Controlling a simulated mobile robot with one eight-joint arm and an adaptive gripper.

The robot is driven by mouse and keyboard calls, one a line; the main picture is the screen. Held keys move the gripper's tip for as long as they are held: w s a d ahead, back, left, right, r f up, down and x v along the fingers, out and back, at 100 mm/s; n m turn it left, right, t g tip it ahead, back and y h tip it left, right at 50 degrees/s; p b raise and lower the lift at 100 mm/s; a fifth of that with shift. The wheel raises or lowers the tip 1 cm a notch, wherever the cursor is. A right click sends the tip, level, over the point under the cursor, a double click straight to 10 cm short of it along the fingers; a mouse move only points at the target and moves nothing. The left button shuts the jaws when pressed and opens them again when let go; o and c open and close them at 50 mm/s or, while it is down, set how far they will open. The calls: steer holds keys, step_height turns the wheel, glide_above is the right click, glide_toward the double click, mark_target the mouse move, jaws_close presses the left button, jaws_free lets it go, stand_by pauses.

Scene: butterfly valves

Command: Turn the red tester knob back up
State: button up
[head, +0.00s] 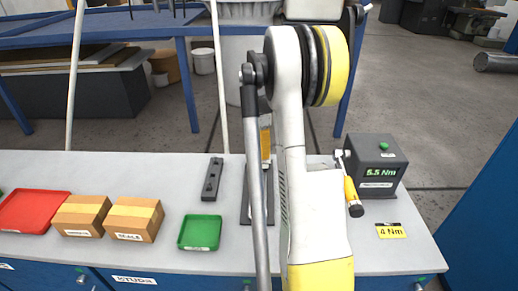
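The tester (375,165), a dark grey box, stands at the right of the bench. Its display reads 5.5 Nm in green, and a green button is on its top. A tool with a yellow and black handle (351,191) sits at the tester's left side, its silver head by the box and its black end toward the front. I see no red knob on the tester; its left side is partly covered by the tool. My white and yellow arm fills the middle of the head view. My gripper cannot be made out.
On the bench (370,255) are a red tray (35,211), two cardboard boxes (82,216), a green tray (200,232), a dark bar (212,180) and a yellow 4 Nm label (391,231). Behind my arm a dark plate with a yellow part (265,145) is partly hidden.

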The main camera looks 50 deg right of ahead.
mark_target(259, 148)
step_height(259, 148, up, 12)
stand_by(0.7)
stand_by(0.4)
